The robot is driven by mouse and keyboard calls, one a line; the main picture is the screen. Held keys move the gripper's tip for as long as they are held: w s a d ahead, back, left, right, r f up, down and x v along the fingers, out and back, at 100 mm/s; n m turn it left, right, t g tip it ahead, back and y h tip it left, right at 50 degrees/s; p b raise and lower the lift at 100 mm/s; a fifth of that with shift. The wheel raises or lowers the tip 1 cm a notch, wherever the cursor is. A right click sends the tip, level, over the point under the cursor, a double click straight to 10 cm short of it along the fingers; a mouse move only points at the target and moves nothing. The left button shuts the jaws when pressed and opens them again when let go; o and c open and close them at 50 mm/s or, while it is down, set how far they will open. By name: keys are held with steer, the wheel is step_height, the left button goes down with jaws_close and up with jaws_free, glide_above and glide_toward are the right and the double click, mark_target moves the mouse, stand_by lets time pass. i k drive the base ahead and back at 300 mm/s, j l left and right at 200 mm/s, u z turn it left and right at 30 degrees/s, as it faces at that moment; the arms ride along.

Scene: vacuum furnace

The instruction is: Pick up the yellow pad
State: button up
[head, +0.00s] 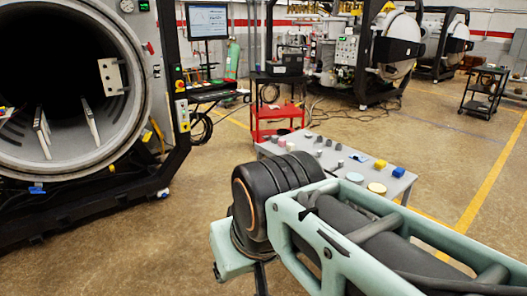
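The yellow pad (377,188) looks like a flat, round, pale yellow disc. It lies near the front right part of a low grey table (318,161), just beyond my arm in the picture. A light blue disc (355,177) lies just to its left. My arm's pale green links and black joint fill the lower right and hide the near part of the table. My gripper cannot be made out, so whether it is open or shut does not show.
More small blocks stand on the table, including a blue and yellow piece (380,164) and several grey ones. A large open vacuum furnace (128,40) stands at the left. A red cart (277,118) is behind the table. Open floor lies to the right.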

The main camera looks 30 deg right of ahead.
mark_target(380, 166)
steer(key=z, duration=1.8)
